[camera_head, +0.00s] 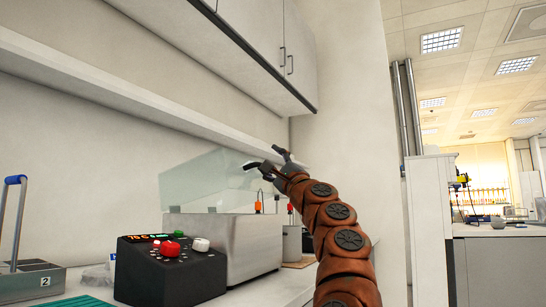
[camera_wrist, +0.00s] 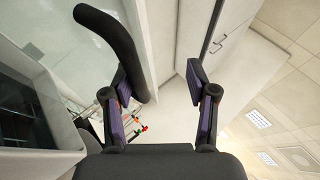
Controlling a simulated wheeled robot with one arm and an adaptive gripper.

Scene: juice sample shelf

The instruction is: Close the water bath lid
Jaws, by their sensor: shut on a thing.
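The water bath (camera_head: 250,240) is a grey metal tank on the bench in the head view. Its clear lid (camera_head: 200,178) stands raised and tilted above the tank. My gripper (camera_head: 274,164) is at the lid's upper right edge. In the wrist view, a black curved lid handle (camera_wrist: 112,38) runs down between the fingers of my gripper (camera_wrist: 160,80), close against the left finger. The exact contact is hard to see in the head view.
A black control box (camera_head: 170,268) with a red knob and a lit display stands before the bath. A rack with a blue handle (camera_head: 14,215) is at far left. White wall cabinets (camera_head: 262,38) and a shelf hang above. A wall panel (camera_head: 350,120) stands behind my arm.

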